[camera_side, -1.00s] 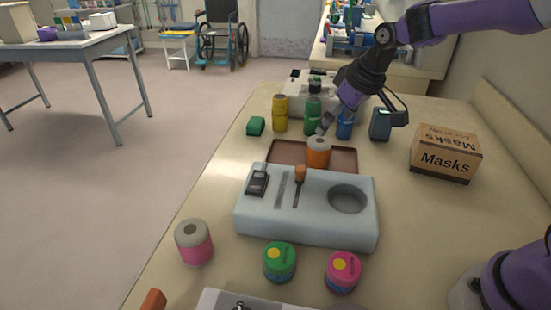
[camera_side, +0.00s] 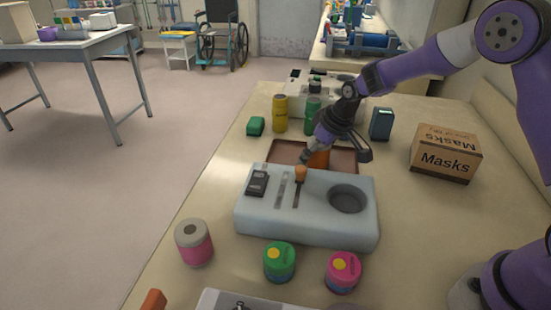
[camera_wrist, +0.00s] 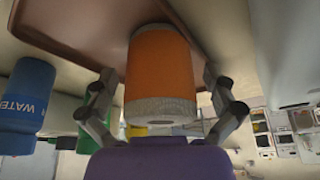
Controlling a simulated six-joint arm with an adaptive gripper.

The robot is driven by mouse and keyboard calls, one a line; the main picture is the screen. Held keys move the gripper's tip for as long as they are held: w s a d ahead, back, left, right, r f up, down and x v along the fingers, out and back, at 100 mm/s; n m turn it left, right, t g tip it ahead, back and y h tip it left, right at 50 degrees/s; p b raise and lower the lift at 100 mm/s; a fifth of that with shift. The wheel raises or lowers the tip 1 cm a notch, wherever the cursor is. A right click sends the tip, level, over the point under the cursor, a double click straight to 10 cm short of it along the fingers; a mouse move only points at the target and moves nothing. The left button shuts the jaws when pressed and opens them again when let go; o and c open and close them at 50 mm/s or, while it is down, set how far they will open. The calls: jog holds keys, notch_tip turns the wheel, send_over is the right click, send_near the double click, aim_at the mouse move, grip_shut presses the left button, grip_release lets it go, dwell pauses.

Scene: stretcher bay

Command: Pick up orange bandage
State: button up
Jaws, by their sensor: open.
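The orange bandage (camera_wrist: 160,68) is an orange roll with a grey end. It stands on the brown tray (camera_side: 285,152) behind the pale grey block. In the side view only part of the bandage (camera_side: 318,160) shows, as my gripper (camera_side: 314,158) covers much of it. In the wrist view my gripper (camera_wrist: 165,105) is open, with one finger on each side of the bandage. Gaps show between the fingers and the roll, and I cannot see either finger pressing on it.
The grey block (camera_side: 310,225) stands in front of the tray. A yellow bottle (camera_side: 280,114) and a green bottle (camera_side: 312,108) stand behind it. A blue water bottle (camera_wrist: 25,108) shows in the wrist view.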

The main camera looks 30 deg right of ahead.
jog(key=c, duration=1.2)
jog(key=shift+s, duration=0.1)
jog(key=shift+c, duration=0.2)
